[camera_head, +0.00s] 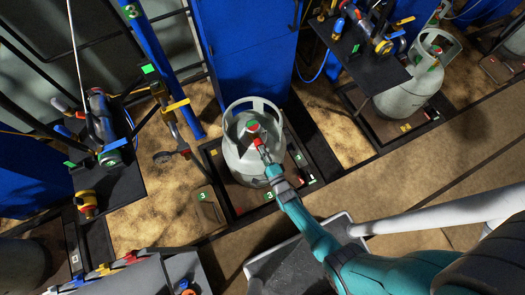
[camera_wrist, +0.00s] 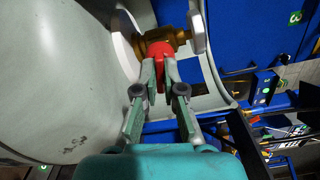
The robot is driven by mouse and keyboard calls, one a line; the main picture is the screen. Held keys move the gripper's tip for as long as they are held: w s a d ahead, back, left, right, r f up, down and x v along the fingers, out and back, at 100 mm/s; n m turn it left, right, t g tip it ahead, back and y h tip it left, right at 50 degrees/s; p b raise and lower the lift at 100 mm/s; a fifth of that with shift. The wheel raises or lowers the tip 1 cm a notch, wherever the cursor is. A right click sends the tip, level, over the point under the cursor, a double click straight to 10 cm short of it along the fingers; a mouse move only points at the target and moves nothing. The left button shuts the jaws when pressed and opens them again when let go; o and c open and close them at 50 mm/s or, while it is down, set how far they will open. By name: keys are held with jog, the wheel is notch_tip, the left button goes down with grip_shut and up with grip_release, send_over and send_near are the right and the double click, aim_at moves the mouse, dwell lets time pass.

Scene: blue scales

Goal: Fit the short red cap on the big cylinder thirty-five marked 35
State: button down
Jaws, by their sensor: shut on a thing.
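A big pale grey cylinder (camera_head: 238,162) with a ring handle collar stands in the middle of the head view. Its body fills the left of the wrist view (camera_wrist: 60,75). I cannot read a 35 on it. My gripper (camera_head: 260,146) reaches into the collar. In the wrist view my gripper (camera_wrist: 160,66) is shut on the short red cap (camera_wrist: 161,52). The cap is right at the brass valve (camera_wrist: 153,40) and seems to touch its outlet. I cannot tell whether it is seated. The fingers hide part of the cap.
The cylinder stands on a dark platform (camera_head: 240,205) with green number tags. A second grey cylinder (camera_head: 410,98) stands at the right. Black tables with tools are at left (camera_head: 105,190) and upper right (camera_head: 350,50). A grey tray (camera_head: 285,265) is in front.

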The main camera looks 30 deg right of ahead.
jog(key=shift+m, duration=1.7)
jog(key=shift+m, duration=2.6)
jog(key=shift+d+m, duration=0.1)
jog(key=shift+m, duration=1)
jog(key=c, duration=1.2)
grip_release()
jog(key=shift+r, duration=0.1)
jog(key=shift+s, duration=0.1)
